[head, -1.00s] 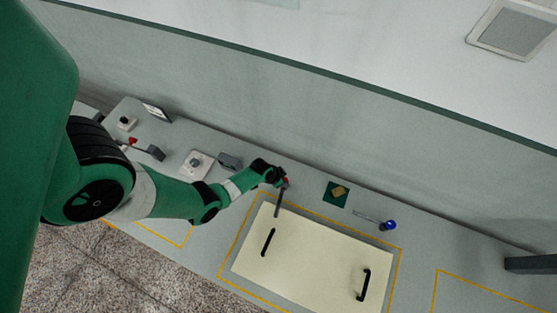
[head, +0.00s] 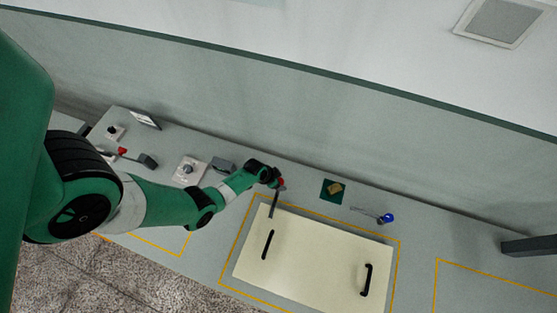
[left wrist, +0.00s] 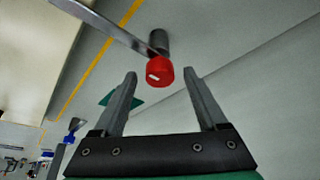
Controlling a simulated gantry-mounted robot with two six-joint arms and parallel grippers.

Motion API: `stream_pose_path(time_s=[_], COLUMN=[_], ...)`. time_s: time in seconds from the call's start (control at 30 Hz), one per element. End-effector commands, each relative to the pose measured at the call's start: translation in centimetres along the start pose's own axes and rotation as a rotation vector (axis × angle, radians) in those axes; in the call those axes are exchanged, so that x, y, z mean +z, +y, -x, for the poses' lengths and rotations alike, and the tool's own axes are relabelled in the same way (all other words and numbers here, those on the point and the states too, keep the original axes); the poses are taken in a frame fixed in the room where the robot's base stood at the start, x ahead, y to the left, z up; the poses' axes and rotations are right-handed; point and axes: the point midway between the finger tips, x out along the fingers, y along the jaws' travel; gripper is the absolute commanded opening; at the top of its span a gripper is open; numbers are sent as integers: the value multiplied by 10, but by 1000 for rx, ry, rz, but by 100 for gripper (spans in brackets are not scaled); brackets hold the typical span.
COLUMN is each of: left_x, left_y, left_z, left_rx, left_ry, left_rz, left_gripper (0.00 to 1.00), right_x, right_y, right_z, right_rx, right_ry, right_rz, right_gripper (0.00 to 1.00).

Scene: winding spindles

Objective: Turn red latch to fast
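A red knob (left wrist: 159,71) with a small white mark sits at the end of a grey lever (left wrist: 105,25) in the left wrist view. A dark round post (left wrist: 159,41) stands just behind it. My left gripper (left wrist: 161,74) is open, its two fingers pointing at the knob, which shows in the gap near the fingertips. Contact cannot be told. In the head view my left gripper (head: 276,180) is over the red knob (head: 281,183) at the back edge of the cream panel, and the grey lever (head: 274,204) extends toward the front. My right gripper is out of view.
The cream panel (head: 315,260) has two black handles. A green square (head: 326,188) and a blue-ended tool (head: 388,218) lie to the right. Another red-tipped lever (head: 123,151), a white box (head: 187,171) and a grey block (head: 223,165) stand left. The wall rises close behind.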

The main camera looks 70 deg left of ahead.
Motion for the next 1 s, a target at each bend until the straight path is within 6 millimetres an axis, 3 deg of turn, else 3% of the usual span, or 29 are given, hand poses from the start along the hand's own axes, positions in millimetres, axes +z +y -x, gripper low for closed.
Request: stream_pose_path(time_s=[0.27, 0.37, 0.57, 0.7, 1.0], left_x=[-2, -2, -3, -4, -1], left_y=[0, 0, 0, 0, 0], left_z=[5, 19, 66, 101, 117], left_rx=[-1, -1, -1, -1, 0], left_ry=[3, 3, 4, 1, 1], left_rz=[1, 1, 2, 1, 0], left_gripper=[74, 74, 74, 74, 74], right_x=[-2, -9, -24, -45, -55], right_y=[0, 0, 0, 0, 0], right_z=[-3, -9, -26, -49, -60], right_rx=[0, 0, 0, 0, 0], right_ry=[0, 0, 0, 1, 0], right_rz=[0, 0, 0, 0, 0], right_gripper=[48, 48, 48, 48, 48])
